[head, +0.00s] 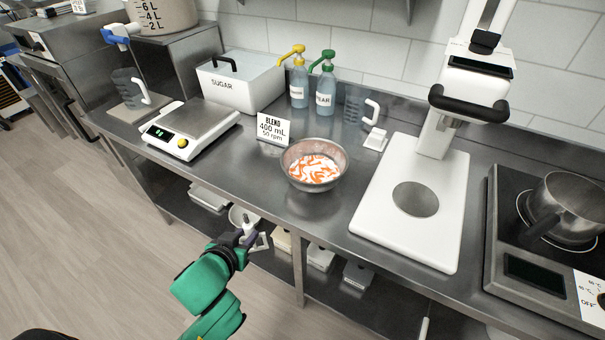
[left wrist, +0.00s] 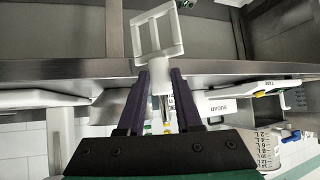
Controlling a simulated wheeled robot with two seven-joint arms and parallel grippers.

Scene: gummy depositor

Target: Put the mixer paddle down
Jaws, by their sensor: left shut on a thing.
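The mixer paddle (left wrist: 158,35) is white, with an open rectangular frame on a short shaft. In the left wrist view my left gripper (left wrist: 159,92) has its two purple fingers shut on the paddle's shaft end. In the head view my left gripper (head: 243,241) holds the paddle in front of the counter's front edge, over the lower shelf area and clear of the worktop. The white mixer stand (head: 382,222) with a black handle stands on the counter at the right. My right gripper is not in view.
A steel bowl (head: 335,148) with orange and white pieces sits mid-counter. Behind it is a sign card (head: 272,128). A scale (head: 190,127) and a white sugar bin (head: 238,92) stand left, a hob with a pot (head: 567,202) right. Bare steel lies left of the bowl.

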